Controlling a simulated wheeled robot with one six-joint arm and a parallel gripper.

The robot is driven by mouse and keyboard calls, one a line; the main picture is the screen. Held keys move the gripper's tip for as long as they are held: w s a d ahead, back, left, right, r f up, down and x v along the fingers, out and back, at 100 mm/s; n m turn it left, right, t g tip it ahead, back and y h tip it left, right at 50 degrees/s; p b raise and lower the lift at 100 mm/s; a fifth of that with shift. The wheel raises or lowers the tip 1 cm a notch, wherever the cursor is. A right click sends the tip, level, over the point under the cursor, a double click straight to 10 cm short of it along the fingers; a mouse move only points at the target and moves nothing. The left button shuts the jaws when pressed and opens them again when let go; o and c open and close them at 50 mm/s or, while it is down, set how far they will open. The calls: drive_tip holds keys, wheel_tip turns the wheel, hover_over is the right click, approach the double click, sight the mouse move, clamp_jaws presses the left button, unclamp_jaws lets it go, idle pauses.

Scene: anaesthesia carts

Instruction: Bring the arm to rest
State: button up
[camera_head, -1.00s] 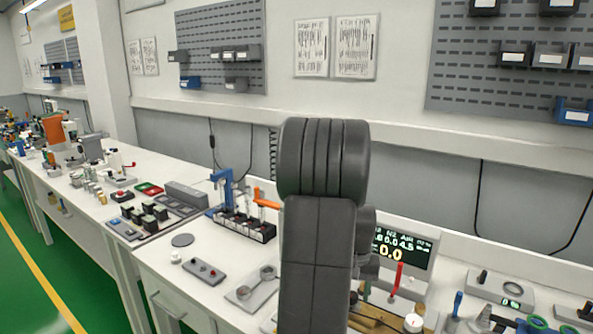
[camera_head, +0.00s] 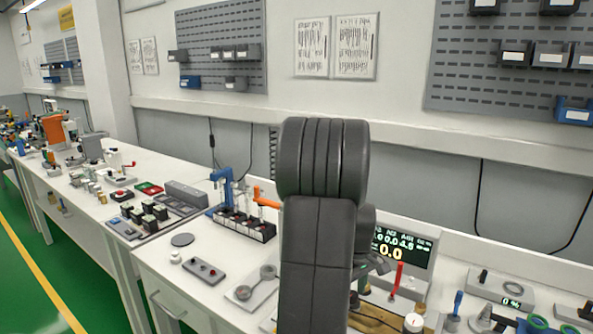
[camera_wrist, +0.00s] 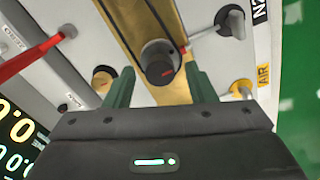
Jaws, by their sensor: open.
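My gripper (camera_wrist: 160,88) shows in the wrist view as two green fingers standing apart, with nothing held between them. A black and grey knob (camera_wrist: 158,62) on a brass bar (camera_wrist: 135,30) lies in line with the gap, around the fingertips; I cannot tell how far it is from them. In the head view my dark arm stands upright in the middle and hides much of the bench behind it. Part of my wrist shows just right of the arm, in front of the lit display (camera_head: 412,246). The fingers are not clear there.
A red lever (camera_head: 397,278) stands below the display. A yellow AIR label (camera_wrist: 264,76) and small knobs surround the brass bar. Space above the bench is open.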

drive_tip(key=shift+n, duration=0.8)
wheel_tip(320, 180, up, 7)
drive_tip(key=shift+f, duration=0.2)
